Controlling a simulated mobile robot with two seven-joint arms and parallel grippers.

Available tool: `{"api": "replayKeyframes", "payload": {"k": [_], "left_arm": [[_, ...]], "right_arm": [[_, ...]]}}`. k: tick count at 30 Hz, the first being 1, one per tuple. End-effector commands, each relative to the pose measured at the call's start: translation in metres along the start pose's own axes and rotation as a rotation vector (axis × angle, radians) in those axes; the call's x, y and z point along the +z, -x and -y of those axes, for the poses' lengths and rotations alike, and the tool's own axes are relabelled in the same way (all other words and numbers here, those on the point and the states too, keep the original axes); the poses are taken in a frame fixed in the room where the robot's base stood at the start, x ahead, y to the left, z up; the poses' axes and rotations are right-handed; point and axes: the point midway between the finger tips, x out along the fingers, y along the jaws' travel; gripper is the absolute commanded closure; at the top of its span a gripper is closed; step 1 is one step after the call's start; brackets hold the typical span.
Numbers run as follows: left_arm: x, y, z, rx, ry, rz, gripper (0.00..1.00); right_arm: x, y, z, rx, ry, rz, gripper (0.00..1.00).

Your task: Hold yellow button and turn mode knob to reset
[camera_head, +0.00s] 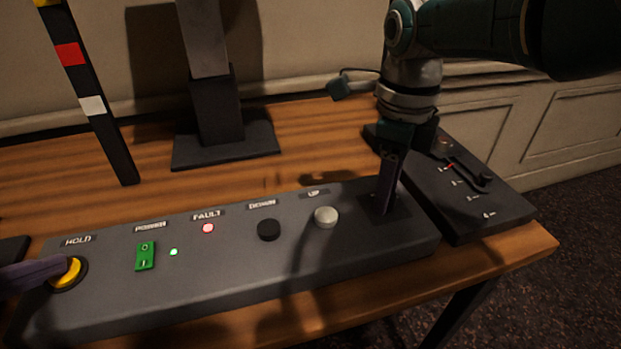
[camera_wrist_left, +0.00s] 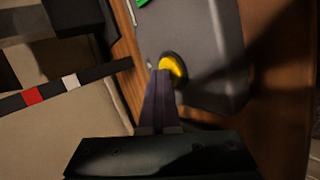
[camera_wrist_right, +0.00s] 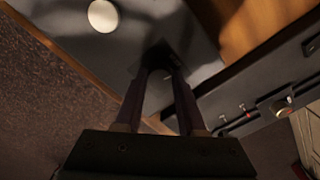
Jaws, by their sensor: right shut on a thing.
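The yellow button (camera_head: 66,273) sits in a dark ring under the HOLD label at the left end of the grey control panel (camera_head: 200,305). My left gripper (camera_head: 50,272) has its fingers together, with the tips at the button and seemingly touching it. The left wrist view shows the yellow button (camera_wrist_left: 172,68) partly covered by the fingertips. My right gripper (camera_head: 384,208) points down at the panel's right end and is shut on the mode knob. In the right wrist view the dark knob (camera_wrist_right: 160,55) shows between the fingertips; its pointing direction is too dark to read.
A green power switch (camera_head: 146,256), a lit red fault light (camera_head: 208,228), a black button (camera_head: 268,230) and a white button (camera_head: 326,217) lie between my grippers. A lever box (camera_head: 470,215) stands close to the panel's right. A dark post (camera_head: 215,110) stands behind.

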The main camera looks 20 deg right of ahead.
Motion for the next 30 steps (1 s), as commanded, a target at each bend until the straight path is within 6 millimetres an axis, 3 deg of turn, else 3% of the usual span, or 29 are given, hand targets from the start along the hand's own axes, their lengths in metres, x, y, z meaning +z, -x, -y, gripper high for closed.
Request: {"api": "replayKeyframes", "payload": {"k": [4,13,19,30], "left_arm": [[0.0003,-0.0002,0.0012,-0.003,0.0,0.001,1.0],[0.0003,-0.0002,0.0013,-0.003,0.0,0.001,1.0],[0.0003,-0.0001,0.0012,-0.003,0.0,0.001,1.0],[0.0004,-0.0002,0.0012,-0.003,0.0,0.001,1.0]], "right_arm": [[0.0001,-0.0001,-0.0003,0.001,-0.139,0.0,0.97],[0.0001,-0.0001,-0.0002,0.001,-0.171,0.0,0.97],[0.0003,0.0,-0.0004,0.001,-0.359,0.0,0.97],[0.0004,0.0,-0.0004,0.001,-0.457,0.0,0.97]]}}
